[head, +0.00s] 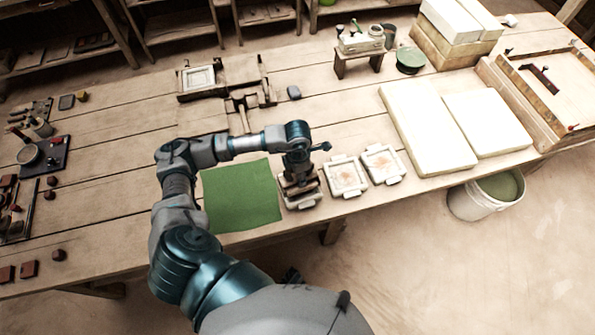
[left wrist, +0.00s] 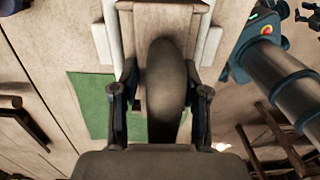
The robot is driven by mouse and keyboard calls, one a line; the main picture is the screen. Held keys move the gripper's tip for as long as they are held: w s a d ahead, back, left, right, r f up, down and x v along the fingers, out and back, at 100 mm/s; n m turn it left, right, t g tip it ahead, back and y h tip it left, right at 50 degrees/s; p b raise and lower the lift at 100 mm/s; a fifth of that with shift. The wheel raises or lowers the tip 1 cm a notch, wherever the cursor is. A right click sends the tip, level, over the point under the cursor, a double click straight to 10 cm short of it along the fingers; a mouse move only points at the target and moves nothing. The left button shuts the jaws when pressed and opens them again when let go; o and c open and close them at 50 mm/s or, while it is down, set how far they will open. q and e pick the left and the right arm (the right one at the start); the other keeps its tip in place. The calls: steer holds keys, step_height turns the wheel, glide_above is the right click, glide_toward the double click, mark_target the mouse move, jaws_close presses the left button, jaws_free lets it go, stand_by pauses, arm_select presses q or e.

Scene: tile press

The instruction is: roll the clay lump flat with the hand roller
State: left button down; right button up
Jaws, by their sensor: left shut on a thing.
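My left gripper (head: 299,178) is shut on a brown wooden tool (left wrist: 165,85), whose rounded grip lies between its fingers in the left wrist view. I cannot tell whether this tool is the hand roller. It is over a pale tile mould (head: 303,203) at the right edge of the green mat (head: 240,195). My gripper and the tool cover most of that mould; I cannot tell whether they touch. No clay lump shows clearly. A T-shaped wooden tool (head: 241,112) lies farther back. My right gripper is not in view.
Two more pale moulds, one (head: 346,176) and another (head: 383,164), lie to the right, with large white slabs (head: 427,125) beyond. A bucket (head: 484,198) stands on the floor at the front right.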

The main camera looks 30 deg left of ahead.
arm_select(q)
steer(key=shift+s+f, duration=0.15)
steer(key=shift+f, duration=0.05)
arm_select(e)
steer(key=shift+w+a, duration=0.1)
arm_select(q)
steer(key=shift+r, duration=0.25)
steer(key=r+p, duration=0.1)
steer(key=r, duration=0.1)
steer(key=r+p, duration=0.3)
steer(key=r, duration=0.2)
steer(key=shift+w, duration=0.25)
steer(key=shift+f, duration=0.15)
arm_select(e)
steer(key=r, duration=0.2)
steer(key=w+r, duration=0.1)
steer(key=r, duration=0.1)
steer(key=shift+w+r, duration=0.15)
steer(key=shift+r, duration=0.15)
arm_select(q)
steer(key=shift+a, duration=0.1)
step_height(320, 180, down, 5)
steer(key=b, duration=0.3)
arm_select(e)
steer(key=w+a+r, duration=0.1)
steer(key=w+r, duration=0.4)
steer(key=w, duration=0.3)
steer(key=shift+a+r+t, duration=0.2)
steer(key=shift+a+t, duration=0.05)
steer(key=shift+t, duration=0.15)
